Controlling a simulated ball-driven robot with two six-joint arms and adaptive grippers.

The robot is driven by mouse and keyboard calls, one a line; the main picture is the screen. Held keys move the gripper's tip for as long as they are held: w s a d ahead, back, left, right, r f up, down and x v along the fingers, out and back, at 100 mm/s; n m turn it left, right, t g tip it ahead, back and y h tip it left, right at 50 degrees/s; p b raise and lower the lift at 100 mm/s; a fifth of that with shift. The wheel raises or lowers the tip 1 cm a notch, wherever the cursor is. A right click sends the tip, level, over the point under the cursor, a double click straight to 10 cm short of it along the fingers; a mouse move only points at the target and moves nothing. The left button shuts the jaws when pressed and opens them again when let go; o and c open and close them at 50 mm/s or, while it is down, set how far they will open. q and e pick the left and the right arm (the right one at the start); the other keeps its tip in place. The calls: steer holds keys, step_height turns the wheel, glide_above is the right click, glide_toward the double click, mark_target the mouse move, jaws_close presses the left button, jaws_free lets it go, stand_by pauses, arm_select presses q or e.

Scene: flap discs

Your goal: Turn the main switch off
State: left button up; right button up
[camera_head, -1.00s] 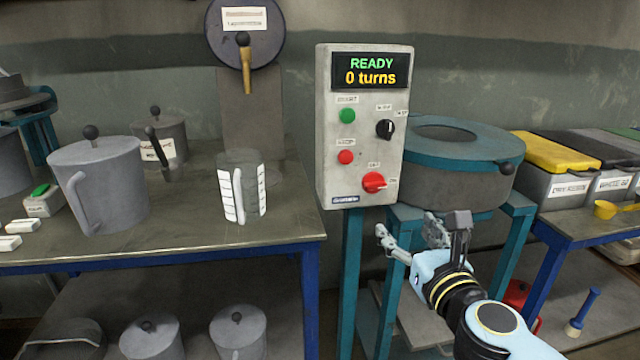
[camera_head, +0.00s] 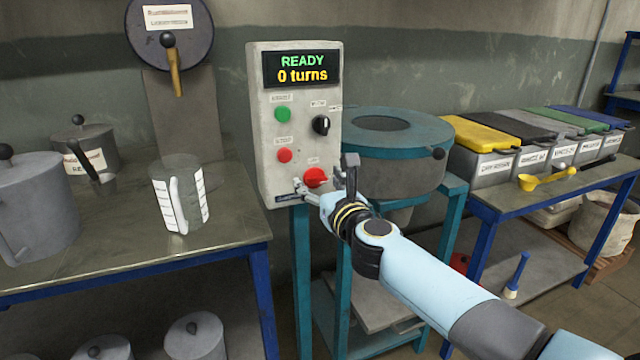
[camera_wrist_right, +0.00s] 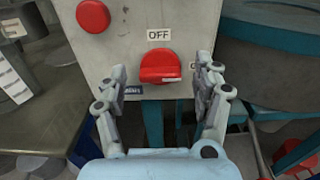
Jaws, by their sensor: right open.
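The main switch (camera_head: 315,177) is a red rotary knob low on the front of the grey control box (camera_head: 262,150). In the right wrist view the knob (camera_wrist_right: 160,67) has its raised grip lying sideways. An OFF label (camera_wrist_right: 159,35) sits above it, and a second label at its right is partly hidden by a finger. My right gripper (camera_head: 324,184) is open and empty, just in front of the box. In the wrist view its fingers (camera_wrist_right: 162,82) stand on either side of the knob, with gaps visible. My left gripper is out of view.
The box also carries a lit display (camera_head: 301,69) reading READY, 0 turns, a green button (camera_head: 283,114), a red button (camera_head: 285,156) and a black knob (camera_head: 320,125). A round blue-rimmed machine (camera_head: 400,165) stands close at right. A clear jug (camera_head: 180,200) stands on the left table.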

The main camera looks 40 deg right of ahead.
steer(key=c, duration=1.2)
steer(key=shift+n, duration=0.4)
steer(key=n+p, duration=0.1)
steer(key=n, duration=0.2)
steer(key=shift+n+p, duration=0.3)
steer(key=n+p, duration=0.1)
steer(key=n, duration=0.3)
steer(key=shift+a+n, duration=0.15)
steer(key=shift+n, duration=0.15)
steer(key=n+p, duration=0.2)
steer(key=n, duration=0.3)
steer(key=shift+f, duration=0.1)
steer(key=shift+f+n+p, duration=0.15)
steer(key=shift+n+p, duration=0.45)
steer(key=shift+n, duration=1.4)
